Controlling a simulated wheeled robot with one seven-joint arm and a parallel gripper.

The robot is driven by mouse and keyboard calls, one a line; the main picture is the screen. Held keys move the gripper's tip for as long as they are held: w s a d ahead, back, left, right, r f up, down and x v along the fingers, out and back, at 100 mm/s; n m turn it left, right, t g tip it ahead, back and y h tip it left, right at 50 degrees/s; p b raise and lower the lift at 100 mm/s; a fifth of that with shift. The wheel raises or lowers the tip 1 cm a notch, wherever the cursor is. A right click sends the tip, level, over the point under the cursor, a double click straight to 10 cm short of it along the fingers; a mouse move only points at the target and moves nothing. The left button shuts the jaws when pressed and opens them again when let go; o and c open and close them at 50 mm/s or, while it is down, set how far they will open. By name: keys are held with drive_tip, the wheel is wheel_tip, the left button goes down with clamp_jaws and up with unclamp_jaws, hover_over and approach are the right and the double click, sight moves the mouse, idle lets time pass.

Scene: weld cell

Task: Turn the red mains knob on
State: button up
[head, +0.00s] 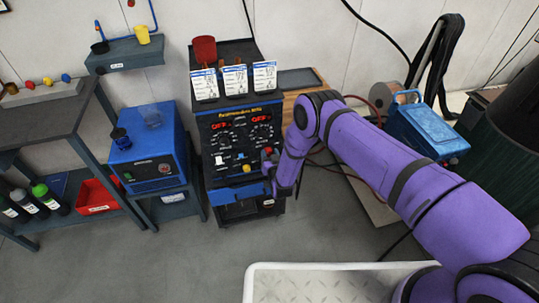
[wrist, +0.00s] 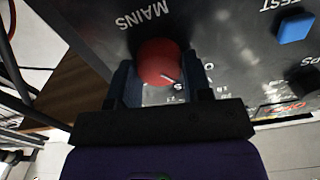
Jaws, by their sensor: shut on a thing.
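The red mains knob (wrist: 160,60) sits on the black panel (wrist: 95,22) of the welding machine, beside the upside-down word MAINS in the wrist view. My gripper (wrist: 161,72) is shut on the knob, with one blue finger on each side of it. A short pale pointer mark shows on the knob's lower right edge in that view; the setting it points to cannot be read.
On the panel are a blue button (wrist: 295,27), a yellow knob (head: 246,168) and dials with red OFF displays. White cards and a red cup (head: 204,49) stand on top of the machine. A blue box unit (head: 150,150) stands to the left.

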drive_tip(key=m, duration=0.4)
drive_tip(key=shift+d+m, duration=0.15)
drive_tip(key=shift+m, duration=0.15)
drive_tip(key=m, duration=0.3)
drive_tip(key=shift+f+m, duration=0.1)
drive_tip(key=shift+m, duration=0.3)
drive_tip(key=m, duration=0.3)
drive_tip(key=shift+d, duration=0.1)
drive_tip(key=m, duration=0.4)
drive_tip(key=shift+f+m, duration=0.1)
drive_tip(key=shift+m, duration=0.2)
drive_tip(key=o, duration=0.9)
drive_tip(key=v, duration=1)
drive_tip(key=shift+s, duration=0.35)
